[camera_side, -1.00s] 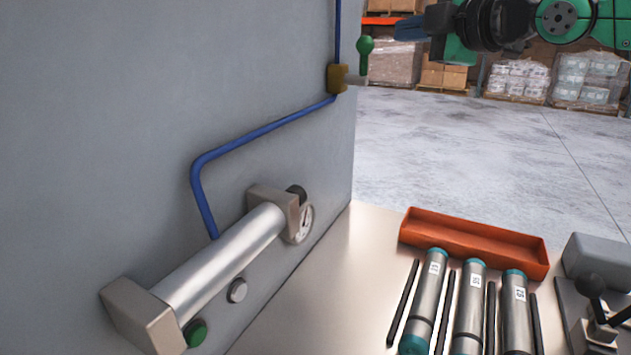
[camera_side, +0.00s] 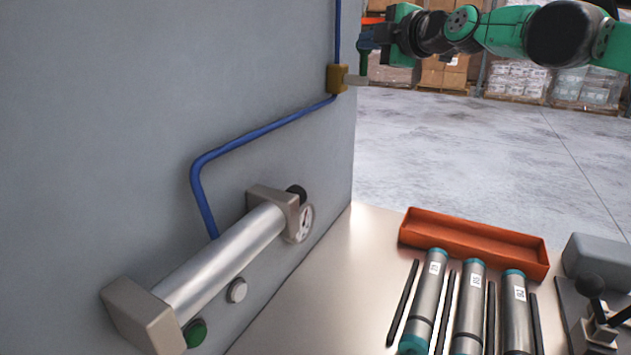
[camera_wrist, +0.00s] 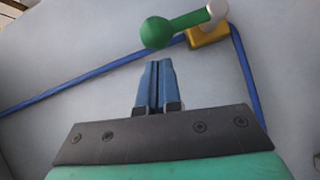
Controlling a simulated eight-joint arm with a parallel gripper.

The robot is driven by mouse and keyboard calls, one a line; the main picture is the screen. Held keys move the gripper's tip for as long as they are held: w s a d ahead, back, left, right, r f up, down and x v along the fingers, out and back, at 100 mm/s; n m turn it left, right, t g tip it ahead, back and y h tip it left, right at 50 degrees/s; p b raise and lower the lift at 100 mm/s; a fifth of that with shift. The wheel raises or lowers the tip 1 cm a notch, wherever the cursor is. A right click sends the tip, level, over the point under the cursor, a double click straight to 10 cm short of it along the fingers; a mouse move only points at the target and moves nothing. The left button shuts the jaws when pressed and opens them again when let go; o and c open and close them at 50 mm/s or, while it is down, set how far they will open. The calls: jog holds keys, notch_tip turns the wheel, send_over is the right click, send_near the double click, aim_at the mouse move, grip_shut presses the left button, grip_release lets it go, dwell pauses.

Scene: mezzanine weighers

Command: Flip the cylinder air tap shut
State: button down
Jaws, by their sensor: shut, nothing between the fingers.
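The air tap has a brass body (camera_side: 336,78) on the blue pipe, high near the right edge of the grey panel. Its green lever (camera_side: 364,65) stands upright in the side view, with the knob end hidden behind my blue fingertips. In the wrist view the round green knob (camera_wrist: 157,32) and the brass body (camera_wrist: 208,36) show clearly. My gripper (camera_wrist: 158,62) is shut and empty, its fingertips just short of the knob in that view. In the side view my gripper (camera_side: 367,40) overlaps the knob; I cannot tell whether they touch. The cylinder (camera_side: 222,262) is mounted lower on the panel.
The blue pipe (camera_side: 262,131) runs from the tap down to the cylinder. A gauge (camera_side: 305,223) sits at the cylinder's far end. Below, an orange tray (camera_side: 475,238) and several metal tubes lie on the bench (camera_side: 345,265).

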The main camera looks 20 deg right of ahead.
jog(key=shift+w+d+f, duration=0.1)
jog(key=shift+w+d, duration=0.1)
jog(key=shift+w, duration=0.05)
jog(key=shift+w+d+r+m+g, duration=0.2)
jog(key=shift+w+d+m+g, duration=0.1)
jog(key=shift+m, duration=0.1)
dwell(0.5)
jog(key=shift+m+g, duration=0.6)
jog(key=shift+m, duration=0.1)
jog(key=shift+w+d+r, duration=0.15)
jog(key=shift+w+d, duration=1.65)
